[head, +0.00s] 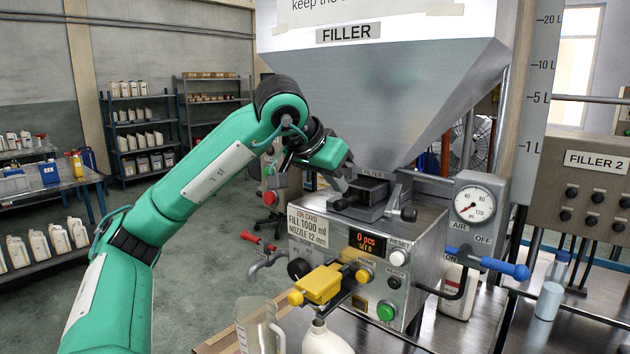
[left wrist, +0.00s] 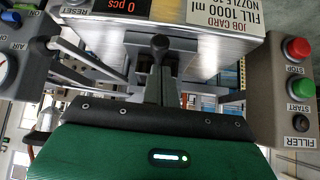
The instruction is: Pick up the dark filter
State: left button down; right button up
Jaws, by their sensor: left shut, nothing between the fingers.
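The dark filter (head: 367,188) appears as a dark block in the metal holder on top of the filler, below the FILTER label and the hopper. My left gripper (head: 342,182) is at the left side of this holder, with its fingers pointing down toward it. In the left wrist view the fingers (left wrist: 160,88) are together with nothing between them. A dark knob (left wrist: 160,45) shows just beyond the fingertips; I cannot tell whether they touch it. The filter's far side is partly hidden by the holder. My right gripper is not in view.
The hopper (head: 390,95) hangs close above the holder. A pressure gauge (head: 475,204) and blue valve handle (head: 505,267) stand to the right. A yellow clamp (head: 322,285), a clear jug (head: 258,328) and a white bottle (head: 325,340) are in front and below.

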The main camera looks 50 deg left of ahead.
aim_at(336, 204)
pick_arm(q)
jog(key=shift+w+f, duration=0.2)
jog(key=shift+f, duration=0.1)
jog(key=shift+s+f, duration=0.1)
jog(key=shift+f, duration=0.35)
jog(key=shift+d+f, duration=0.15)
jog(key=shift+s+f+b, duration=0.2)
jog(key=shift+s+b, duration=0.3)
jog(key=shift+s, duration=0.5)
jog(key=shift+s+r, duration=0.1)
jog(key=shift+s, duration=0.2)
jog(key=shift+r, duration=0.15)
jog(key=shift+w+r+p, duration=0.2)
jog(key=shift+r+p, duration=0.45)
jog(key=shift+p, duration=0.15)
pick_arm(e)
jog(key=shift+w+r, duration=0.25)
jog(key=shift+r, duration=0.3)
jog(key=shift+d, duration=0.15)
